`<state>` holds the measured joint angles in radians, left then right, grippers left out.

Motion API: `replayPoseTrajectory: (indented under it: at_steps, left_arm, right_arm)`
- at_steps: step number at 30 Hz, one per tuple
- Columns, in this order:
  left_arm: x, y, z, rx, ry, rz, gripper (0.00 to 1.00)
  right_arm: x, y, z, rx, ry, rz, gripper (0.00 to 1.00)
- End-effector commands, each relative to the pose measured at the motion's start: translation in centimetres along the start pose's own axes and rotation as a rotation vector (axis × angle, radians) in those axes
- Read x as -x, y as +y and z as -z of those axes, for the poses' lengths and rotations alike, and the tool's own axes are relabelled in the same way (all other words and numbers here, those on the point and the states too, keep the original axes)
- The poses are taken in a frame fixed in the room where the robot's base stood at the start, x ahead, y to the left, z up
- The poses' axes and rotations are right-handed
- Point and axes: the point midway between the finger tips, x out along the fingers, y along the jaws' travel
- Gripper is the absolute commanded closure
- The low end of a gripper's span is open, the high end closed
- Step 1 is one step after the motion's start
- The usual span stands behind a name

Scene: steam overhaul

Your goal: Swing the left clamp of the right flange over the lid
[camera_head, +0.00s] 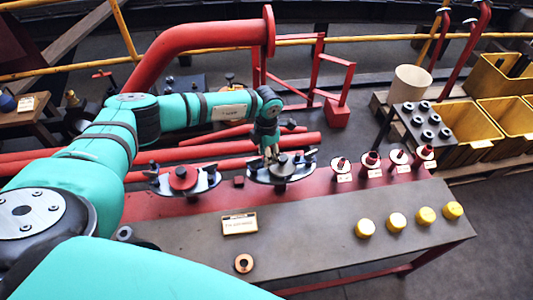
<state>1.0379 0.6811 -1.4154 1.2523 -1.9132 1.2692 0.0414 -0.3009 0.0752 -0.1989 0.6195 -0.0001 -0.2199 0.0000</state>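The right flange (262,178) is a pale plate on the red rear strip of the bench, with a dark round lid (284,168) on it. A clamp (310,154) shows at its right end. My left gripper (271,156) points down at the left part of this flange, close to the lid's left edge. The flange's left clamp is mostly hidden by the gripper, so its position is unclear. The fingers are too small to tell whether they are open or touching anything. My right gripper is out of view.
The left flange (207,185) with a red lid (183,179) sits to the left. A copper ring (244,263) lies in front. Red pipes run behind. The grey bench middle (310,222) is clear.

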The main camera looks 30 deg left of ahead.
Motion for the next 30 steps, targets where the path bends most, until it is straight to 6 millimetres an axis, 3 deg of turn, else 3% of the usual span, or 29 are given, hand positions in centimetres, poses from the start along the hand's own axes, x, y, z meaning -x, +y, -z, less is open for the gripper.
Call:
replayPoseTrajectory:
  at_steps: [5,14,20,30]
  left_arm:
    - [0.0,0.0,0.0,0.000,0.000,0.000,0.61]
    - [0.0,0.0,0.0,0.000,0.000,0.000,1.00]
    - [0.0,0.0,0.0,-0.008,0.000,0.000,1.00]
    - [0.0,-0.9,0.3,-0.234,-0.002,0.000,1.00]
  right_arm:
    - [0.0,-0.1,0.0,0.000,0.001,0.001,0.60]
    - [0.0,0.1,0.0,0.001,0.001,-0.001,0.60]
    - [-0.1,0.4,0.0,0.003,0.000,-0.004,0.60]
    - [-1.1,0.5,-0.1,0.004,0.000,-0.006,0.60]
